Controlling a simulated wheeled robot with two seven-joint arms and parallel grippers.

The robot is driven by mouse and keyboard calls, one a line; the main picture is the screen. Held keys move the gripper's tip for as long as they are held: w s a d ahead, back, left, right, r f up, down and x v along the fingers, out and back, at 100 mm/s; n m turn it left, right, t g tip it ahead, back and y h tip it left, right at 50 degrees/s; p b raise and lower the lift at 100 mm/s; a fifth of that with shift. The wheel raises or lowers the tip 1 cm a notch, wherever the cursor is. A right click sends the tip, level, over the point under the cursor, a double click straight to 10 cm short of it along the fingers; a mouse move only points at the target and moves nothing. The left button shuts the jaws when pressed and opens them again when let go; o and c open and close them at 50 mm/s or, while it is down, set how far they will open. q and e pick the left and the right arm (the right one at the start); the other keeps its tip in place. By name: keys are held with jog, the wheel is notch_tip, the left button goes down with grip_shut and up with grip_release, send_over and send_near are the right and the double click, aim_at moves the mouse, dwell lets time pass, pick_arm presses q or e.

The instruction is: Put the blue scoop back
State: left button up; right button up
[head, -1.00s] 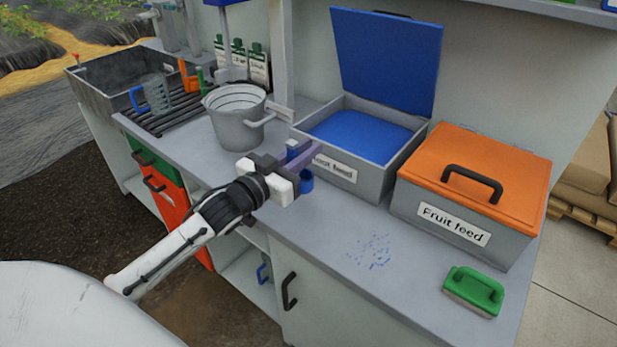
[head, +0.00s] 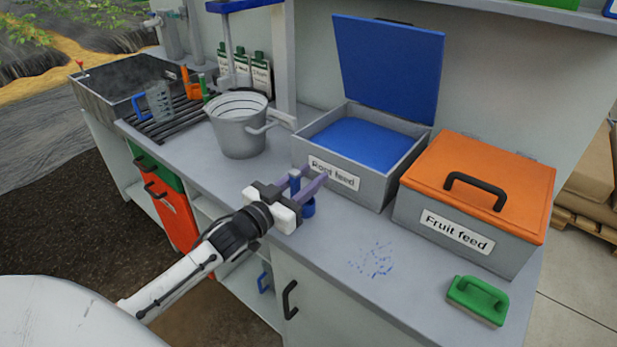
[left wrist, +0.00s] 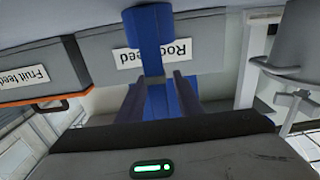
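The blue scoop (head: 308,208) is held upright between the purple fingers of my left gripper (head: 306,184), in front of the open Root feed bin. In the left wrist view the blue scoop (left wrist: 150,28) shows between and beyond the two fingers, partly hidden by them. The Root feed bin (head: 372,183) is grey, its blue lid (head: 388,68) is raised, and blue feed (head: 360,143) fills it. My right gripper is not in view.
The closed orange-lidded Fruit feed bin (head: 470,205) stands to the right. A green brush (head: 477,298) and spilled blue grains (head: 372,260) lie on the counter (head: 335,240). A metal bucket (head: 240,130) stands left of the Root feed bin. A jug (head: 158,102) stands on the drainer.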

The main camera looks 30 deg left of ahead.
pick_arm(q)
jog(key=shift+s+r, duration=0.1)
jog(key=shift+r, duration=0.05)
jog(key=s+a, duration=0.1)
jog(key=s, duration=1)
jog(key=shift+s, duration=0.4)
dwell(0.9)
